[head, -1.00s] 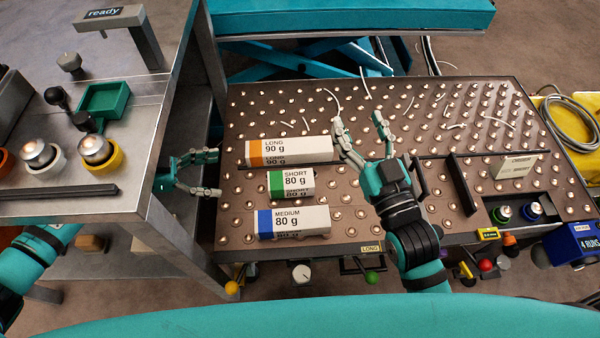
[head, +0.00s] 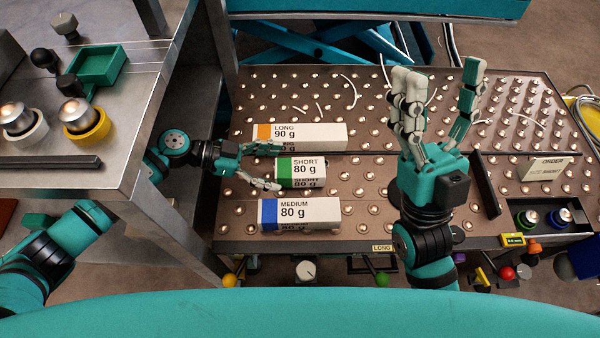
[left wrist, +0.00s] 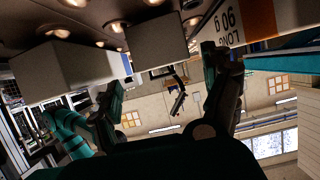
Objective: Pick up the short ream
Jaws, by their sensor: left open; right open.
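The short ream (head: 310,172), white with a green label, lies on the roller-ball table (head: 360,213) between the long ream (head: 318,136) and the medium ream (head: 318,214). My left gripper (head: 280,167) is open at the short ream's left end, one finger on its far side and one on its near side; I cannot tell whether they touch it. In the left wrist view, the short ream (left wrist: 147,46) shows plain grey ahead of the open fingers (left wrist: 163,72). My right gripper (head: 439,76) is open and empty, right of the reams, fingers pointing away.
The orange-labelled long ream and blue-labelled medium ream lie close on either side of the short one. A steel bench (head: 140,150) stands left of the table. A dark divider (head: 485,190) and an order card (head: 545,169) are at the right. Thin white strips lie farther back.

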